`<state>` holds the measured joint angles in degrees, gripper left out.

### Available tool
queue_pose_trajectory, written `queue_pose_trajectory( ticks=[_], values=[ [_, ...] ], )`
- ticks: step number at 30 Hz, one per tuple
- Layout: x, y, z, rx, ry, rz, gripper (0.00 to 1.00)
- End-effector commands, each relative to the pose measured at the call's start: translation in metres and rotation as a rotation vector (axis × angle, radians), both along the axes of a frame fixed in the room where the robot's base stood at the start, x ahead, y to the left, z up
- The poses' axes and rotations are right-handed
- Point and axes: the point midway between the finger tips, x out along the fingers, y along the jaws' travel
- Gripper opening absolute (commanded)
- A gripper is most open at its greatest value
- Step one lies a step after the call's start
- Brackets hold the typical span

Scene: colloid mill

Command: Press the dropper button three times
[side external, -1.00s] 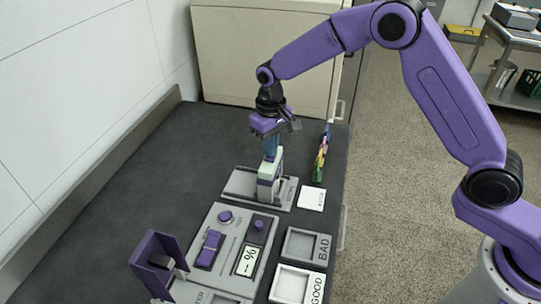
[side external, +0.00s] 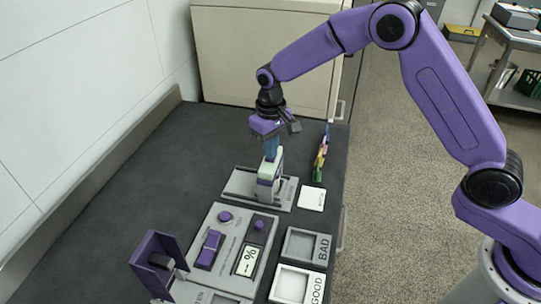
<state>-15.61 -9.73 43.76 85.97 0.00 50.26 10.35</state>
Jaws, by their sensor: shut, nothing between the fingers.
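The dropper (side external: 269,172) is an upright device with a pale green and white body and purple parts. It stands on a grey base plate (side external: 240,184) at the middle of the bench. My gripper (side external: 271,150) points straight down over it, shut, with nothing between the fingers. The fingertips are at the dropper's top, touching it or very close. The dropper's button cannot be made out under the fingers.
In front are a grey panel (side external: 226,270) with purple knobs and a "-- %" display (side external: 248,261), a purple bracket (side external: 153,262), and trays marked BAD (side external: 303,231) and GOOD (side external: 274,288). A white square (side external: 311,198) and a colourful strip (side external: 321,160) lie right. The bench's left is clear.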

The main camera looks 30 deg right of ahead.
Motion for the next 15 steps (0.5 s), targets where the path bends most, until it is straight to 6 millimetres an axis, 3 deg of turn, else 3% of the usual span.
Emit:
queue_pose_trajectory(
  ticks=[15],
  values=[
    [0.000, 0.000, 0.031, 0.000, -0.001, 0.000, 0.00]
  ],
)
